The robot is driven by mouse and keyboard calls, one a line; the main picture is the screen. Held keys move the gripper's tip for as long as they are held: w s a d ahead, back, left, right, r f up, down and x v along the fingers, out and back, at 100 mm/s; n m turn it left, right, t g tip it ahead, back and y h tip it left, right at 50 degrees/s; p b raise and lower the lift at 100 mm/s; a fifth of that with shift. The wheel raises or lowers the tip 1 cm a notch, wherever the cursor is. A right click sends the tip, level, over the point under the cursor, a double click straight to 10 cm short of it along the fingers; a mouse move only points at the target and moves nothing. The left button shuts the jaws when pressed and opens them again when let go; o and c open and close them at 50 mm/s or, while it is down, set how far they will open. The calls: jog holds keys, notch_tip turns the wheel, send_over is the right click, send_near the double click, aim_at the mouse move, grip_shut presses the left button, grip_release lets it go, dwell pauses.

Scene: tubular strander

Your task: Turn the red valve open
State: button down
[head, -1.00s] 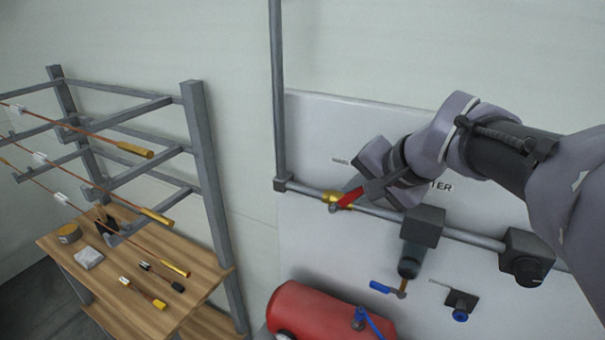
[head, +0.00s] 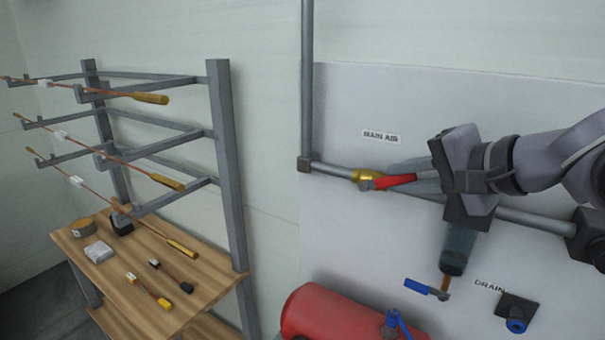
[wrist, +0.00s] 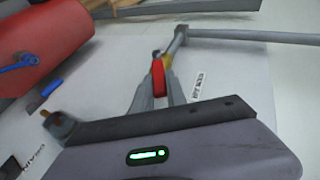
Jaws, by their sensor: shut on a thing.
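The red valve handle (head: 394,181) sits on a brass valve body (head: 369,175) on the grey pipe, below the MAIN AIR label. In the head view the handle points right, roughly along the pipe but tilted a little up from it. My gripper (head: 408,173) reaches in from the right, and its fingers are at the handle's free end. In the wrist view my gripper (wrist: 158,82) is shut on the red handle (wrist: 158,77), which shows between the two fingers. The brass body (wrist: 167,61) shows just beyond them.
A filter bowl (head: 459,250) hangs below the pipe, close under my gripper, with a blue drain lever (head: 424,288) beneath. A red tank (head: 345,315) is below. A rack (head: 227,160) and wooden table (head: 150,270) stand at left.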

jog(key=c, duration=1.3)
grip_release()
jog(key=shift+c, duration=0.2)
jog(key=p+v, duration=0.4)
jog(key=v, duration=1.3)
jog(key=shift+s+p, duration=0.2)
jog(key=shift+p, duration=0.15)
jog(key=shift+r, duration=0.1)
jog(key=shift+c, duration=0.5)
